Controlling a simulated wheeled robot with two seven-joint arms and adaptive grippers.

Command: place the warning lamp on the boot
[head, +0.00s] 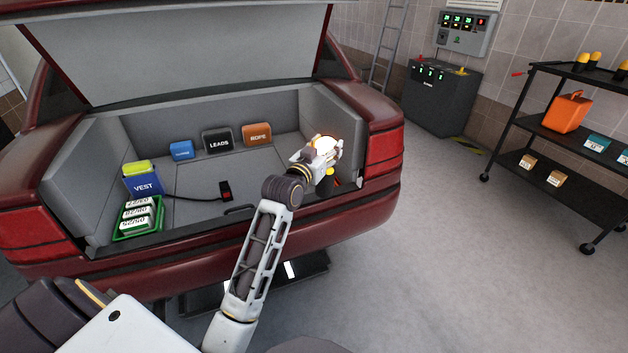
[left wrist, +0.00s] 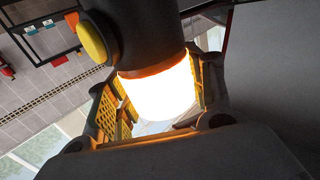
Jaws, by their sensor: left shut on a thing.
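The warning lamp (head: 327,185) has a dark body and a bright glowing head. My left gripper (head: 324,150) is shut around it at the right rear corner of the car's open boot (head: 238,163). The lamp looks roughly upright in the head view, its dark body below the fingers. In the left wrist view the glowing lamp head (left wrist: 158,92) sits between the yellow-padded fingers, with a yellow button on the dark body. I cannot tell whether the lamp's base touches the car. My right gripper is not in view.
The boot holds a blue vest pack (head: 143,185), a green crate (head: 125,232), a leads box (head: 218,141), an orange rope box (head: 257,134) and a small blue box (head: 181,150). A black shelf trolley (head: 550,137) stands right; the floor between is clear.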

